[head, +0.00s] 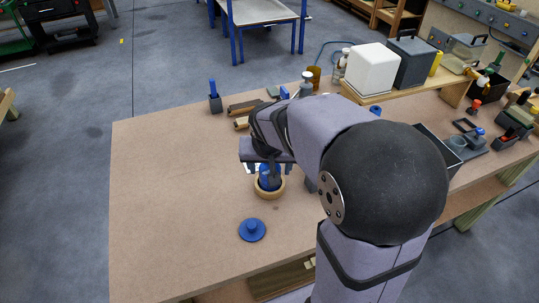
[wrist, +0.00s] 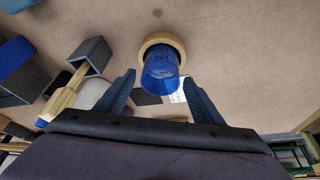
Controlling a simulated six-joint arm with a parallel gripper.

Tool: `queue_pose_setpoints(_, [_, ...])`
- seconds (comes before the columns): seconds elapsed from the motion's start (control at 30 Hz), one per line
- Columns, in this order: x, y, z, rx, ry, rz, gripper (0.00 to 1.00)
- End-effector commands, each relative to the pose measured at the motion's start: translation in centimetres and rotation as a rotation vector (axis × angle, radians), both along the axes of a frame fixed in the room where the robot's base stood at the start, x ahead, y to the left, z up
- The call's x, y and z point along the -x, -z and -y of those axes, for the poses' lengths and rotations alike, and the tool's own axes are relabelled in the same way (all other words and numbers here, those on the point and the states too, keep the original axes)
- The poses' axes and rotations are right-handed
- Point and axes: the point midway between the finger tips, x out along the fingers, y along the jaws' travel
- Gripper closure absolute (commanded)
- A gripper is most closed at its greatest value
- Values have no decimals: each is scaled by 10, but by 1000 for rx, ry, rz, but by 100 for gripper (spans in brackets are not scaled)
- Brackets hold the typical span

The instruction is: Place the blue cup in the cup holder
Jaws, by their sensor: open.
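The blue cup (head: 268,181), translucent with dark markings, stands within the round wooden cup holder (head: 270,194) on the bench, below my gripper. The wrist view shows the cup (wrist: 163,74) between my two fingers, with the wooden ring (wrist: 164,37) around its far end. My gripper (head: 267,168) is open, and gaps show between the cup and both fingers (wrist: 160,78). The cup looks upright in the head view. My wrist hides part of its top, and I cannot tell how deep it sits.
A round blue lid with a knob (head: 252,230) lies on the bench in front of the holder. A white box (head: 370,69) and a grey box (head: 411,62) stand on a raised shelf at the back right. The bench's left side (head: 165,190) is clear.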

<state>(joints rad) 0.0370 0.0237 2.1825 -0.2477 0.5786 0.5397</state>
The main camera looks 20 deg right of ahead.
Motion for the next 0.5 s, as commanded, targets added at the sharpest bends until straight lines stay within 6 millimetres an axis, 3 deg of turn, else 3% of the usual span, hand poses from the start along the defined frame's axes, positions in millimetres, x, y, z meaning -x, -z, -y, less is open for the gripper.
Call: queue_pose_setpoints(0.5, [30,-81,-13,-1,-2,5,39])
